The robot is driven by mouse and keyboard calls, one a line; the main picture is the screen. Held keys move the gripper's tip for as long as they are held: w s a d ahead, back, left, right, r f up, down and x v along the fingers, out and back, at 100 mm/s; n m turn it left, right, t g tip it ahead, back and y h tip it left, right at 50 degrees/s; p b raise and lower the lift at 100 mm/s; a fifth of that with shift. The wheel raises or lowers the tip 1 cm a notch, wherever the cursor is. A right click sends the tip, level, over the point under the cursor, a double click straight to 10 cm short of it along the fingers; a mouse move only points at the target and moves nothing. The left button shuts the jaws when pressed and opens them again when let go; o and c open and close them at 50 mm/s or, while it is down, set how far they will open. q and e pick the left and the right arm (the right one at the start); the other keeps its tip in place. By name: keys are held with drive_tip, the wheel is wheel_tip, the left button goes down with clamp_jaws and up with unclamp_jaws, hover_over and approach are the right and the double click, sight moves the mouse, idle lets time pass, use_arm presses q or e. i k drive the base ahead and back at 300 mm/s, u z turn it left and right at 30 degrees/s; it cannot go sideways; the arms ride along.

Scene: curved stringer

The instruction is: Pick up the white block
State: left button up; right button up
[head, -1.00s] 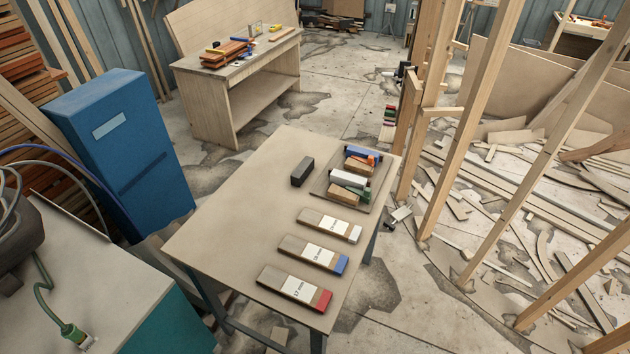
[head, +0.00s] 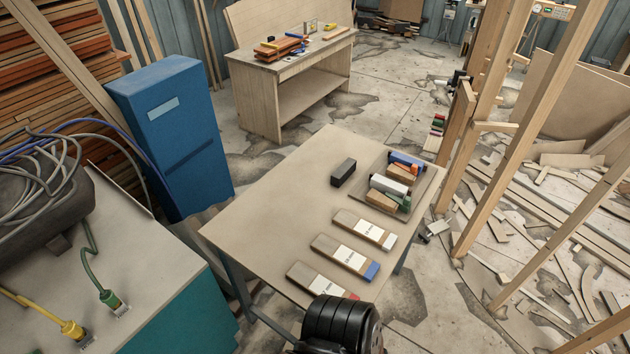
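The white block (head: 388,185) lies on a dark tray (head: 424,189) at the far right of the small table (head: 265,215). It is packed among other blocks, with a wooden block (head: 382,200) just in front and a green one (head: 404,202) at its right end. Its lower parts are hidden by these neighbours. Neither gripper shows. A black rounded part of my own body is at the bottom edge, in front of the table, and covers part of the nearest labelled block.
Three labelled wooden blocks lie in a row, with white, blue (head: 372,271) and red ends. A dark block (head: 343,172) stands left of the tray. The table's left half is clear. Timber posts (head: 480,150) rise to the right, and a blue cabinet (head: 170,135) stands left.

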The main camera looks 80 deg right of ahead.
sight(383, 184)
drive_tip(key=u, duration=0.35)
drive_tip(key=k, duration=1.6)
drive_tip(key=z, duration=1.8)
drive_tip(key=i, duration=0.1)
